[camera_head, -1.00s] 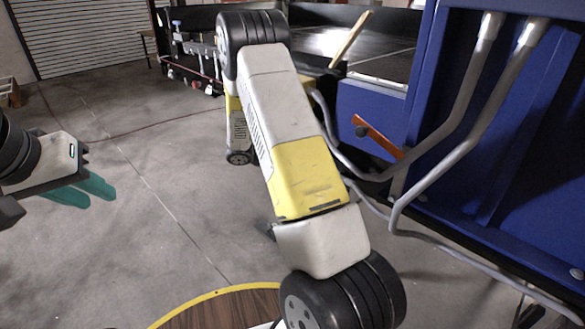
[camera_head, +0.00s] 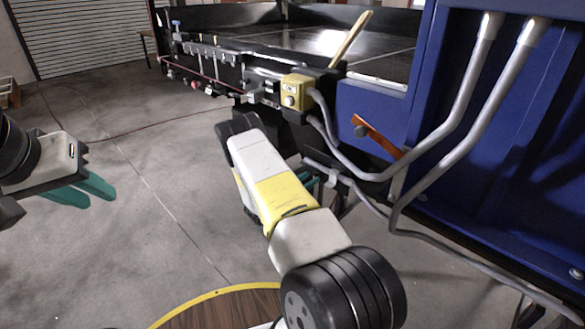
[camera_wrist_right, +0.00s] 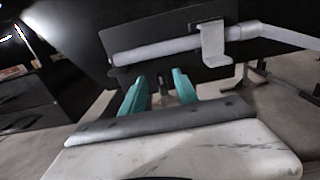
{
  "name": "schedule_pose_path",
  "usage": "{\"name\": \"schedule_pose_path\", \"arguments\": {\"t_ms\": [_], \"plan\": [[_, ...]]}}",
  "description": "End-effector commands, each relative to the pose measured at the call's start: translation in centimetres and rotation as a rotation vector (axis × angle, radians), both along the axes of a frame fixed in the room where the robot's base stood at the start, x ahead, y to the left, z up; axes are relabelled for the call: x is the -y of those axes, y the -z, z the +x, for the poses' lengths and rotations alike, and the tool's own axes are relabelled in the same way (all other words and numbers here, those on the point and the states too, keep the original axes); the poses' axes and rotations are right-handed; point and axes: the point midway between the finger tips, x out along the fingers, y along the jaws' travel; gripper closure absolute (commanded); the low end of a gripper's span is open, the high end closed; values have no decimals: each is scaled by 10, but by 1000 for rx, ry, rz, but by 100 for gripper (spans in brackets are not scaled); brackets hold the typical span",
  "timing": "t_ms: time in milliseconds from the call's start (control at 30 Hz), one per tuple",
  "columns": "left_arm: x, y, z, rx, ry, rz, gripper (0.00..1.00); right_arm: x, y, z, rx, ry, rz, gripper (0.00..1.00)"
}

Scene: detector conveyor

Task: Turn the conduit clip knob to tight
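My right gripper (camera_wrist_right: 158,88) is open in the right wrist view, its teal fingers apart, with small dark parts showing between or behind them. A grey conduit (camera_wrist_right: 160,50) runs across just beyond the fingertips, with a pale bracket-like clip (camera_wrist_right: 213,45) around it. I cannot clearly make out the clip's knob or its setting. In the head view the right fingers (camera_head: 308,178) show partly behind my forearm, close to the lower grey conduit (camera_head: 338,173). My left gripper (camera_head: 84,190) is open and empty over the floor at far left.
An orange lever (camera_head: 380,138) is on the blue panel (camera_head: 372,108), beside the bent conduits. A yellow box (camera_head: 297,90) sits at the end of the dark conveyor (camera_head: 300,42). A round wooden top (camera_head: 225,308) is at the bottom.

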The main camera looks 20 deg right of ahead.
Motion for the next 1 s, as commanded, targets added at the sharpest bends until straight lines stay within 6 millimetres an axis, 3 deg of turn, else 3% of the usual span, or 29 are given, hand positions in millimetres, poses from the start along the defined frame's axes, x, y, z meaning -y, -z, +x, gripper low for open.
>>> {"name": "schedule_pose_path", "arguments": {"t_ms": [167, 467, 600, 667, 1000], "plan": [[0, 0, 0, 0, 0, 0, 71, 15, 0, 6, 1, 1, 1, 64], [0, 0, 0, 0, 0, 0, 71, 17, 0, 7, 0, 0, 1, 64], [0, 0, 0, 0, 0, 0, 71, 17, 0, 7, 0, 0, 1, 91], [0, 0, 0, 0, 0, 0, 71, 17, 0, 7, 0, 0, 1, 100], [0, 0, 0, 0, 0, 0, 71, 17, 0, 7, 15, 0, 7, 100]]}}
